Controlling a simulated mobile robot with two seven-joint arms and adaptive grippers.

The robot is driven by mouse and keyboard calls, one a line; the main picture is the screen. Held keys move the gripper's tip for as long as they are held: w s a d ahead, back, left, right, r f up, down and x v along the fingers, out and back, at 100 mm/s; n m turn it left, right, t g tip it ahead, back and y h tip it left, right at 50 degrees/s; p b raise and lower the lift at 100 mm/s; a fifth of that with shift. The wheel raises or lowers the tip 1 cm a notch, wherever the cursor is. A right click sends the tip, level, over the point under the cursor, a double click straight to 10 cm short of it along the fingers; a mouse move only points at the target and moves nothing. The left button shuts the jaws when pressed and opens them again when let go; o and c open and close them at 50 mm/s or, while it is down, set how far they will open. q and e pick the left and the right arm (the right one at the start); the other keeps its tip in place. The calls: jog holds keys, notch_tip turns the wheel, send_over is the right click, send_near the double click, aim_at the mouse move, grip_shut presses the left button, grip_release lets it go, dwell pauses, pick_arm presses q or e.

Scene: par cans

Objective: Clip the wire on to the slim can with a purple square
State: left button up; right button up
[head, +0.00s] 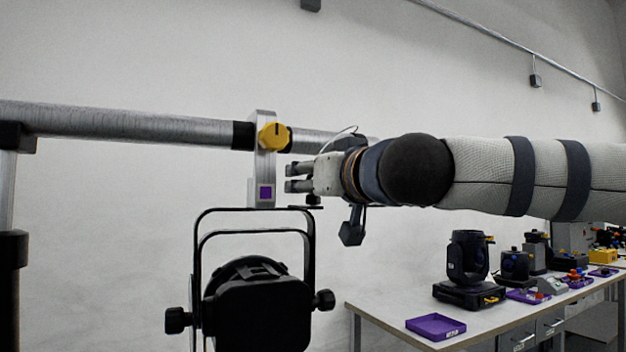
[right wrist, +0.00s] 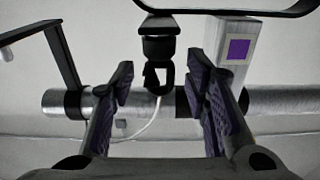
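The slim can (head: 258,315) is a black lamp hanging in a black yoke. Its silver clamp with a purple square (head: 266,193) grips the pipe; the square also shows in the right wrist view (right wrist: 238,49). My right gripper (head: 289,178) is just right of the clamp, above the yoke. In the right wrist view its fingers (right wrist: 158,90) are apart, on either side of a black clip-like piece (right wrist: 158,76), with visible gaps. A thin pale wire (right wrist: 143,128) runs from near this piece; whether the piece is fastened to the yoke is unclear. My left gripper is not in view.
The metal pipe (head: 130,124) runs behind the gripper; a yellow knob (head: 273,136) sits on the clamp. A table (head: 388,330) at lower right holds a moving-head lamp (head: 467,265), a purple tray (head: 436,326) and other gear. The wall area left of the can is clear.

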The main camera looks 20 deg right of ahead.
jog(key=s, duration=1.2)
jog(key=shift+d+f, duration=0.2)
jog(key=shift+d, duration=0.25)
dwell(1.8)
